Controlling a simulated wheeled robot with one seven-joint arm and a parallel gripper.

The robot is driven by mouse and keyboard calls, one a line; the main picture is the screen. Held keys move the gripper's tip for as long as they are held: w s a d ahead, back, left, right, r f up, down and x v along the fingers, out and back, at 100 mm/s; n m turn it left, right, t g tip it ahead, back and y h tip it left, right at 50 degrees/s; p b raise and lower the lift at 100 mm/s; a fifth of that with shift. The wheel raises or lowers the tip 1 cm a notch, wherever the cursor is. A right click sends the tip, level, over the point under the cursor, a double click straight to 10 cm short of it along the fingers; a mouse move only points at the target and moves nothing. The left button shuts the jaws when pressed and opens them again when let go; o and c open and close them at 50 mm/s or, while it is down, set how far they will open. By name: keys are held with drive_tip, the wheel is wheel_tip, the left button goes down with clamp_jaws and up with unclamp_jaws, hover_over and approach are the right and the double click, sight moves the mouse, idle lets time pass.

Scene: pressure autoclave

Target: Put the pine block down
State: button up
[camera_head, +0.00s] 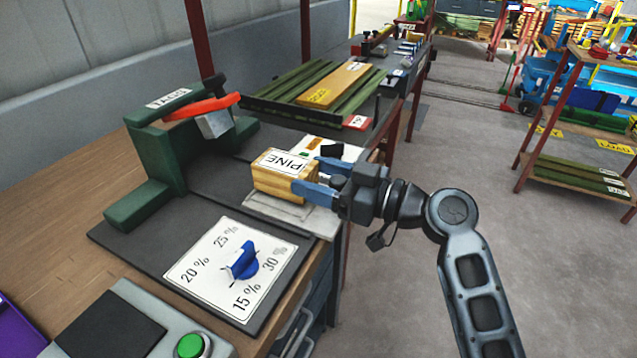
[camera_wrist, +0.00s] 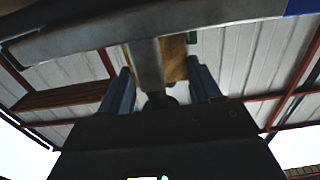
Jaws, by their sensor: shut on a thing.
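The pine block (camera_head: 272,184) is a light wooden block with a white label reading PINE. My gripper (camera_head: 314,180) has its blue fingers closed on the block from the right. The block is at a grey metal plate (camera_head: 290,212) on the dark mat; I cannot tell whether it touches the plate. In the wrist view a strip of wood (camera_wrist: 174,58) shows between the blue fingers of my gripper (camera_wrist: 162,85), partly hidden by a grey bar.
A dial card (camera_head: 232,268) with a blue knob lies in front. A green press-like stand (camera_head: 155,150) with a red lever (camera_head: 200,107) is at the left. A green button (camera_head: 190,345) is at the bottom. Racks (camera_head: 575,130) stand at the right beyond open floor.

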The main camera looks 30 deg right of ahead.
drive_tip(key=shift+f, duration=0.65)
drive_tip(key=shift+f, duration=0.2)
drive_tip(key=o, duration=1.2)
drive_tip(key=shift+r, duration=0.1)
drive_tip(key=shift+r, duration=0.1)
drive_tip(key=b+v, duration=0.2)
drive_tip(key=v, duration=1)
drive_tip(key=shift+a, duration=0.1)
